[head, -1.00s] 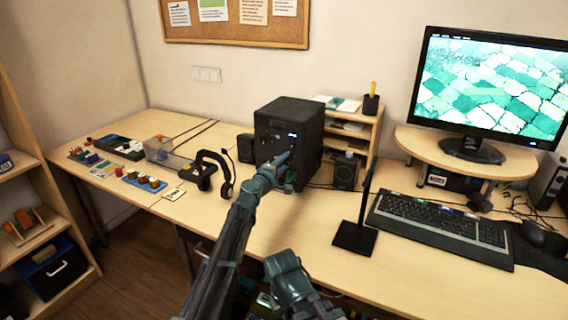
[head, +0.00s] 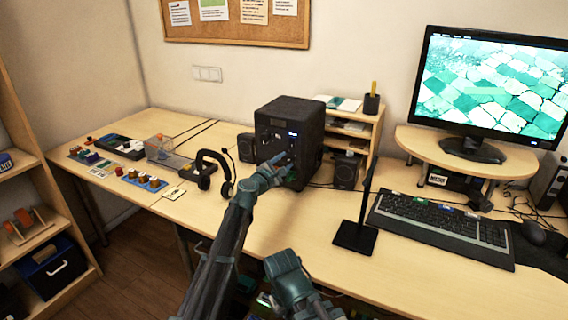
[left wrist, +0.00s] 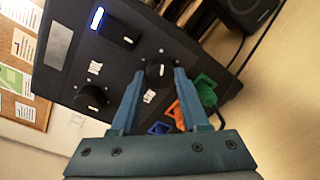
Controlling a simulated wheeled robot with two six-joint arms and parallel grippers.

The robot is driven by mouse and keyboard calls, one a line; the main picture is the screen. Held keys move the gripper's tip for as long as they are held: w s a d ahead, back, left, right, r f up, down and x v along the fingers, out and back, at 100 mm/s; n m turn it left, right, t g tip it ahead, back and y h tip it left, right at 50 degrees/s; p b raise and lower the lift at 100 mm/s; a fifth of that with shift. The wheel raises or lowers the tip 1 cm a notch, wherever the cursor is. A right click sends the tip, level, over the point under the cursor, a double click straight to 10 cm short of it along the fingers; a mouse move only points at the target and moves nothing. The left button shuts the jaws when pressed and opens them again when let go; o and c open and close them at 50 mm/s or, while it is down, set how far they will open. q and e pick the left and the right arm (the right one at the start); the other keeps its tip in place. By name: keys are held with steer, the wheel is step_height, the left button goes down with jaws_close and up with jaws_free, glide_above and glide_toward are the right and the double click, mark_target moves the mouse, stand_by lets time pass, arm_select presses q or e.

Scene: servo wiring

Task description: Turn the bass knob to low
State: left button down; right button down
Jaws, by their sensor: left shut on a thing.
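The black speaker box (head: 300,115) stands at the back of the desk, its front panel facing me. In the left wrist view the panel (left wrist: 120,62) has one round black knob (left wrist: 158,75) with a white mark, between the fingers of my left gripper (left wrist: 159,77). The fingers are shut on it from both sides. A second black knob (left wrist: 92,97) with a white mark sits apart from it on the same panel. The small labels are unreadable, so I cannot tell which is bass. In the head view my left gripper (head: 283,163) covers the lower front of the box.
Green (left wrist: 205,90) and orange (left wrist: 178,112) parts sit close to the right finger. Headphones on a stand (head: 211,170) are left of the box. A small speaker (head: 346,172) and a black stand (head: 356,235) are to its right. The desk front is mostly clear.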

stand_by(0.4)
arm_select(q)
steer(key=shift+c, duration=2)
jaws_free()
steer(key=shift+n, duration=0.3)
steer(key=v, duration=1.3)
steer(key=shift+s+a+p, duration=0.3)
steer(key=shift+a+p, duration=0.05)
